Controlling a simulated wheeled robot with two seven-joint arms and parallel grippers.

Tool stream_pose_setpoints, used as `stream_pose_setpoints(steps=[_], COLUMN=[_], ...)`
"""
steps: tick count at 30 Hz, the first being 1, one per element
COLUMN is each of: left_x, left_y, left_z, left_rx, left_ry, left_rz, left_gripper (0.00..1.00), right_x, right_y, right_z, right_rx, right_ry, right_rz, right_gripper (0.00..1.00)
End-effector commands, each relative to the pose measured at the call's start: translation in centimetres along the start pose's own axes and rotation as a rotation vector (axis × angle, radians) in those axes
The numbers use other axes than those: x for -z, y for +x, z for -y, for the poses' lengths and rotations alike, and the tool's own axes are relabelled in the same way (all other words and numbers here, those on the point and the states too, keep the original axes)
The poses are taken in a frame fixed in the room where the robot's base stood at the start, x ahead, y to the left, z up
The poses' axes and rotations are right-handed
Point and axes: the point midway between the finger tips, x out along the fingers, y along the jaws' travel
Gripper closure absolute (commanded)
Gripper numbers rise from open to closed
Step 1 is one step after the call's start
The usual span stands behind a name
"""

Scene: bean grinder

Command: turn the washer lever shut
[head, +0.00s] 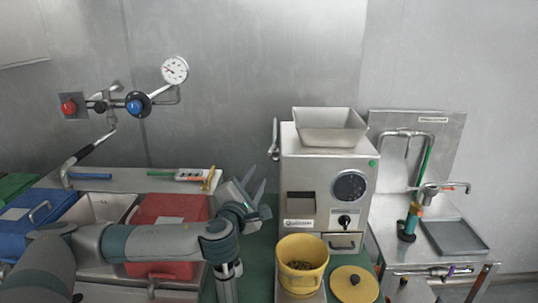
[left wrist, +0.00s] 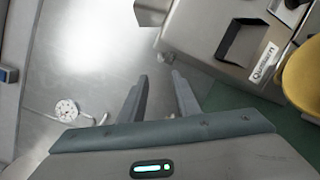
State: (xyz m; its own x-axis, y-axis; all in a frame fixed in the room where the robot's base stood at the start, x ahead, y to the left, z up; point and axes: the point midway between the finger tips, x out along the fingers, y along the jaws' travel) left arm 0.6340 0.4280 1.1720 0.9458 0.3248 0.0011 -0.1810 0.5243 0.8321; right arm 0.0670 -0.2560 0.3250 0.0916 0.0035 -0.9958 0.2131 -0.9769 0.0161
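My left gripper (head: 257,183) is open and empty, left of the grey bean grinder (head: 330,180). Its two spread fingers also show in the left wrist view (left wrist: 158,88), with nothing between them. A metal lever or handle (head: 274,139) stands on the grinder's left side, a little above and beyond the gripper and apart from it. At the right is a steel sink-like station with a bent pipe (head: 407,133) and a tap with a horizontal arm (head: 445,186). I cannot tell which part is the washer lever. My right gripper does not show.
A yellow bucket (head: 301,262) of beans and a yellow lid (head: 353,286) stand before the grinder. A red bin (head: 168,232) is under my left arm. Wall pipes carry red (head: 69,107) and blue (head: 135,107) knobs and a gauge (head: 174,70). A tray (head: 455,237) is at right.

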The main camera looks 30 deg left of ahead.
Motion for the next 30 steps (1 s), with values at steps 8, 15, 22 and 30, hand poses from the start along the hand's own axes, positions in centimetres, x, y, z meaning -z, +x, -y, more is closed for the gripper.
stream_pose_setpoints(steps=[8,15,22,30], left_x=[-0.1,-0.1,-0.1,-0.1], left_y=[4.2,8.2,11.9,14.9], left_z=[-0.2,-0.2,-0.2,-0.1], left_rx=[-0.001,0.000,0.000,0.000], left_ry=[-0.002,-0.002,-0.002,-0.002], left_rz=[-0.002,-0.002,-0.002,-0.001], left_gripper=[0.70,0.70,0.70,0.70], right_x=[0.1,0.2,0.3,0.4], right_y=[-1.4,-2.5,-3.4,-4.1], right_z=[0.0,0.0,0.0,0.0], right_rx=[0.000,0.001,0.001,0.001], right_ry=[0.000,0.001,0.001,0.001], right_rz=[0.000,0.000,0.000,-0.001], right_gripper=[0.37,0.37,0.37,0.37])
